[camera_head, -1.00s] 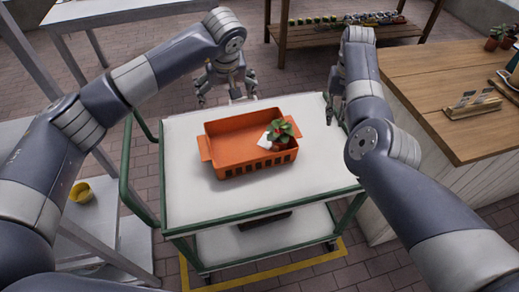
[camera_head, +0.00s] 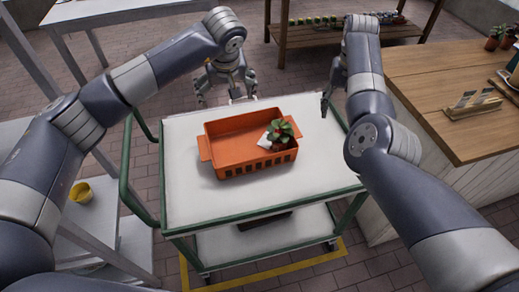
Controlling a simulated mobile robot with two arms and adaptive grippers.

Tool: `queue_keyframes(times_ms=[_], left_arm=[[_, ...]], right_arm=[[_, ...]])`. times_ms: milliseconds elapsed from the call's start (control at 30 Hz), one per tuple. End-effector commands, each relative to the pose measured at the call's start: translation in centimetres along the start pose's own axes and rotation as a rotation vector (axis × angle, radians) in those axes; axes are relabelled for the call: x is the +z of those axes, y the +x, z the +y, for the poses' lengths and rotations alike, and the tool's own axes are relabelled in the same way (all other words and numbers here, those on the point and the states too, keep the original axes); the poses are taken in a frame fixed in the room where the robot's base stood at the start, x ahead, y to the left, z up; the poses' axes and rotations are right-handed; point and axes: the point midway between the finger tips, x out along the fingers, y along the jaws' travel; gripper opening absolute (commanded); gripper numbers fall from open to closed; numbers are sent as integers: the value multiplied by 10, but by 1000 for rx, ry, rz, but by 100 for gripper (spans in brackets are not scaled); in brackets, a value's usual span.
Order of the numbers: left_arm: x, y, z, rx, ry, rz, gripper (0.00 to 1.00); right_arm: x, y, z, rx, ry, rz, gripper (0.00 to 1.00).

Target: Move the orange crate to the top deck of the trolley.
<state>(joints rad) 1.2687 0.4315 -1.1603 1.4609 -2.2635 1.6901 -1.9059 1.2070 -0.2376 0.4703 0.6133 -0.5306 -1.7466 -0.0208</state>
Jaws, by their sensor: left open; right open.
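The orange crate (camera_head: 240,165) rests on the white top deck of the trolley (camera_head: 190,203), near its middle. A small potted plant (camera_head: 281,132) and a white card-like piece (camera_head: 266,139) are in the crate's right end. My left gripper (camera_head: 228,98) is open and empty beyond the trolley's far edge, behind the crate and apart from it. My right gripper (camera_head: 325,106) is at the far right corner of the deck, apart from the crate; it is open and partly hidden by my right arm.
A wooden counter (camera_head: 440,85) stands close on the right, with a card holder (camera_head: 472,106) on it. A grey shelf unit with a yellow pot (camera_head: 81,193) is on the left. A plant bench (camera_head: 310,38) stands at the back. The trolley's green handle (camera_head: 128,170) rises at its left.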

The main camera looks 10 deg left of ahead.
Motion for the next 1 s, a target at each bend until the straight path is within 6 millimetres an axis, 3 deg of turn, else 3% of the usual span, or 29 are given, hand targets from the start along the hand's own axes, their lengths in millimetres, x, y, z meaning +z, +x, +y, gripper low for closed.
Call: queue_keyframes(times_ms=[200,433,1000], left_arm=[[0,0,0,0,0,0,92],[0,0,0,0,0,0,92],[0,0,0,0,0,0,92]], right_arm=[[-1,-50,0,0,0,5,52],[0,-85,0,0,-1,2,52],[0,-94,0,0,-1,0,52]])
